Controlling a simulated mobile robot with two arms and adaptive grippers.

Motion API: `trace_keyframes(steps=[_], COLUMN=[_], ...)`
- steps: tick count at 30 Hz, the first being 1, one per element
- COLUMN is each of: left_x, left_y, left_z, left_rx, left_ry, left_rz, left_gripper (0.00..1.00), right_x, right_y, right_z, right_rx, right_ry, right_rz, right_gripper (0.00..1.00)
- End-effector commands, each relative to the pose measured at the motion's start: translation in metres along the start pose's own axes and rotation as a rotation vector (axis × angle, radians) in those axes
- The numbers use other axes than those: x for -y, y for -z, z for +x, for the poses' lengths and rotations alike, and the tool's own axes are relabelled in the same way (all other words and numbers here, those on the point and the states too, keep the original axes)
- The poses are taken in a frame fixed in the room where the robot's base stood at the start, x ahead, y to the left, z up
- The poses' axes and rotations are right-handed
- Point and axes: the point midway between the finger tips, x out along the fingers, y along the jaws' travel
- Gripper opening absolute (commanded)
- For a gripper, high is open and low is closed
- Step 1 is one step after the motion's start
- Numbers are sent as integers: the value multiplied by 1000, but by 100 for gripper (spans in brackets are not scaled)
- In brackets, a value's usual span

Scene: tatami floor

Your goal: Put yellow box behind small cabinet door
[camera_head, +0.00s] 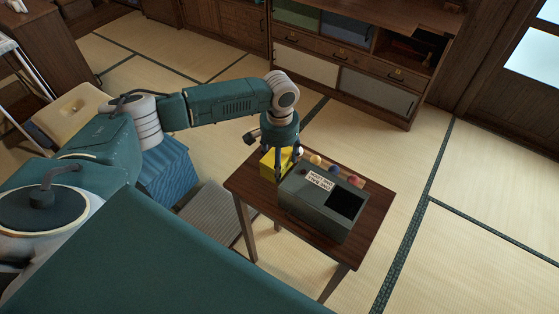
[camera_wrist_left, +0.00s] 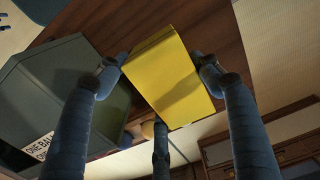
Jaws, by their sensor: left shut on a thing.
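The yellow box (camera_head: 269,166) is at the far left part of a small wooden table, beside a grey box. My left gripper (camera_head: 285,163) comes down over it from above and hides part of it. In the left wrist view, the yellow box (camera_wrist_left: 165,85) lies between the fingers of my left gripper (camera_wrist_left: 162,78), which are shut on it. A wooden cabinet (camera_head: 352,63) stands at the back, with a white door panel (camera_head: 305,66) and a grey one (camera_head: 375,93) low down. I cannot tell which is the small cabinet door. My right gripper is out of view.
The grey box (camera_head: 298,205) has a dark opening and a white label. Several small balls (camera_head: 315,159) lie behind it on the table (camera_head: 375,217). A grey cushion (camera_head: 212,212) and a blue block (camera_head: 166,172) are on the left. Tatami floor is clear at the right.

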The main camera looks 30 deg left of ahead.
Motion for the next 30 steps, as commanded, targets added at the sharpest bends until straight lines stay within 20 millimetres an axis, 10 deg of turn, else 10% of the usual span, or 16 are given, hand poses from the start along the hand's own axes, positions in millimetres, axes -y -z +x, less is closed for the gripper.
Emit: trace_keyframes(steps=[7, 8, 10, 22, 30], left_x=[-1, 0, 0, 0, 0], left_y=[0, 0, 0, 0, 1], left_z=[3, 3, 3, -4, -54], left_rx=[0, 0, 0, -1, -4], left_ry=[-1, -1, 0, 1, 0], left_rz=[0, 1, 1, -1, 1], left_gripper=[30, 71, 84, 84, 84], right_x=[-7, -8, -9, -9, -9], right_y=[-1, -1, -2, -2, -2], right_z=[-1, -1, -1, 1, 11], right_rx=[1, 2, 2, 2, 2], right_ry=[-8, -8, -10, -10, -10], right_rz=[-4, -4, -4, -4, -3], right_gripper=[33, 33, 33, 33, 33])
